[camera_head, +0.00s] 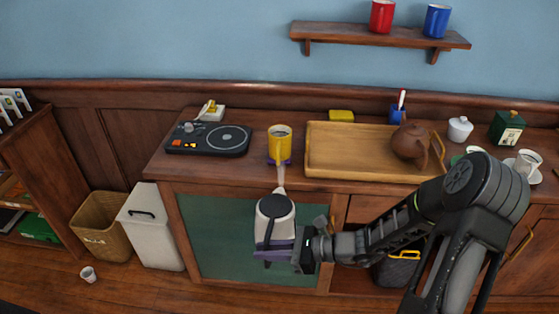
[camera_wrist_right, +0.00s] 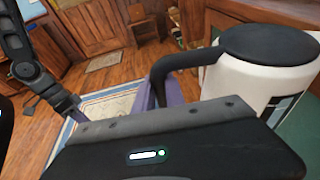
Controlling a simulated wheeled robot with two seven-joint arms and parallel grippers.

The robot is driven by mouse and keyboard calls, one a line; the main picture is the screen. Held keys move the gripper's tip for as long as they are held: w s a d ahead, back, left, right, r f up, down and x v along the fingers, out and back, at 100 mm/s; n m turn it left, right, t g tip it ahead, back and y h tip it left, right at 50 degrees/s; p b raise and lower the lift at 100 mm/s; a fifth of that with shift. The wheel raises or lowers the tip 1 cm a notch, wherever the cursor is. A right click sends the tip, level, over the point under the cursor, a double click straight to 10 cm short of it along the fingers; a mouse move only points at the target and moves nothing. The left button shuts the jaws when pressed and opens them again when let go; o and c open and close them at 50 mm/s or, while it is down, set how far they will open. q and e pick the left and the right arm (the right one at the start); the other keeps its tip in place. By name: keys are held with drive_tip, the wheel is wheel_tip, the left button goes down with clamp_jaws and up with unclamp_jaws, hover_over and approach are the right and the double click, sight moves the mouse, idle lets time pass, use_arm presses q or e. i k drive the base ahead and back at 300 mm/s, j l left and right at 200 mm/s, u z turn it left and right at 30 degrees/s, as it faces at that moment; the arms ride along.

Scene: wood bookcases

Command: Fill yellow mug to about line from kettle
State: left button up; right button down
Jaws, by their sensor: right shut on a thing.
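I see no clear stream. My right gripper (camera_head: 291,252) is shut on the kettle by its handle side. In the right wrist view the kettle (camera_wrist_right: 245,85) and its black handle fill the upper right. My left gripper is not clearly seen; part of an arm shows at the left edge there.
A hot plate (camera_head: 208,139) stands left of the mug. A wooden tray (camera_head: 340,172) with a brown teapot (camera_head: 410,142) lies close on the right. A yellow sponge (camera_head: 341,115) and blue cup (camera_head: 397,113) are behind. A shelf (camera_head: 380,36) holds red and blue mugs.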

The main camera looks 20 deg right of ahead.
sight(280, 136)
drive_tip(key=j+z, duration=0.1)
drive_tip(key=z, duration=0.35)
drive_tip(key=i+j+z, duration=0.1)
drive_tip(key=z, duration=0.35)
drive_tip(key=j+z, duration=0.15)
drive_tip(key=z, duration=0.3)
drive_tip(key=j+z, duration=0.25)
drive_tip(key=j, duration=0.35)
drive_tip(key=j+z, duration=0.3)
drive_tip(key=j, duration=0.3)
drive_tip(key=k+j+z, duration=0.1)
drive_tip(key=j+z, duration=0.15)
drive_tip(key=j, duration=0.35)
drive_tip(key=k+j+z, duration=0.1)
drive_tip(key=j+z, duration=0.15)
drive_tip(key=j, duration=0.3)
drive_tip(key=k+j, duration=0.1)
drive_tip(key=j, duration=0.25)
drive_tip(key=k+j, duration=0.1)
drive_tip(key=j, duration=0.2)
drive_tip(key=k+j, duration=0.1)
drive_tip(key=j, duration=0.25)
